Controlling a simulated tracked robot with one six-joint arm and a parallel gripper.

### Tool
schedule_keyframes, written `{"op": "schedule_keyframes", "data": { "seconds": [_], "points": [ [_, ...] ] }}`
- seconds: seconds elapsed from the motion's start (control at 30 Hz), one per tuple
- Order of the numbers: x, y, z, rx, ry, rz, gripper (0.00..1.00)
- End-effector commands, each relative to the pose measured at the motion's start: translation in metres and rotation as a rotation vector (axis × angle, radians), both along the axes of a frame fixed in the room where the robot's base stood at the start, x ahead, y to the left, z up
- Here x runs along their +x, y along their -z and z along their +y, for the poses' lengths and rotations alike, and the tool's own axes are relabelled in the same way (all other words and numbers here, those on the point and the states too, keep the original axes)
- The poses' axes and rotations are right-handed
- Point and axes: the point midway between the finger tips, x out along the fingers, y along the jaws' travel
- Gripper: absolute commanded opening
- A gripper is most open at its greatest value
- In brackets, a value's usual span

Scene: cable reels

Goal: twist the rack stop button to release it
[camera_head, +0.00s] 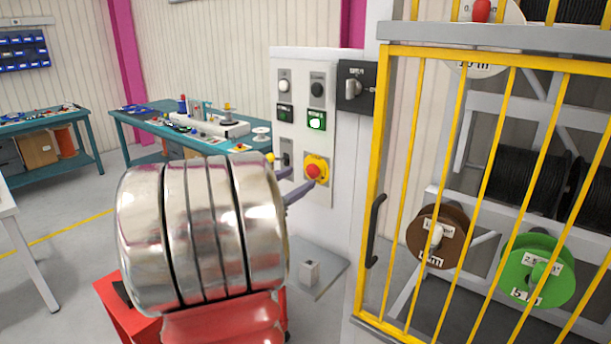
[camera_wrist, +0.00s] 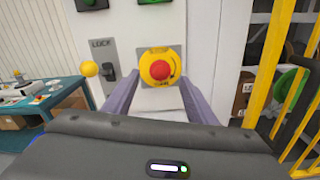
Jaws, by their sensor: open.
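The rack stop button (camera_head: 314,170) is a red mushroom head on a yellow round base, on the front of a white control cabinet (camera_head: 345,225). In the wrist view the stop button (camera_wrist: 160,70) sits upper middle, facing me. My gripper (camera_head: 293,183) is open, its purple-grey fingers just in front of the panel near the button. In the wrist view my gripper (camera_wrist: 158,92) has one finger on each side below the button, with a gap between them. Whether the fingertips touch the panel I cannot tell. My silver arm hides part of the cabinet's left side.
Left of the button is a LOCK switch (camera_wrist: 107,65) with a yellow ball (camera_wrist: 89,69) beside it. Green-lit buttons (camera_head: 316,121) and a black rotary switch (camera_head: 354,87) sit above. A yellow barred gate (camera_head: 398,190) stands close on the right, before cable reels (camera_head: 437,237).

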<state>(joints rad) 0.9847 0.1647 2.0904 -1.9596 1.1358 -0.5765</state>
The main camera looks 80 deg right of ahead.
Motion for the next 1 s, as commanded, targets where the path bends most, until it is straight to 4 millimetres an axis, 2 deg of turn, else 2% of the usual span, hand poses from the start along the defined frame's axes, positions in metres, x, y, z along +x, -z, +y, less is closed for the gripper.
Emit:
{"op": "schedule_keyframes", "data": {
  "seconds": [0.1, 0.3, 0.7, 1.0],
  "points": [
    [-0.009, 0.000, -0.018, 0.000, 0.003, 0.000, 0.52],
    [-0.017, 0.000, -0.039, -0.001, 0.000, -0.001, 0.52],
    [-0.019, 0.000, -0.045, -0.001, -0.001, -0.001, 0.52],
    [-0.019, 0.000, -0.045, -0.001, -0.002, -0.001, 0.31]
  ]
}}
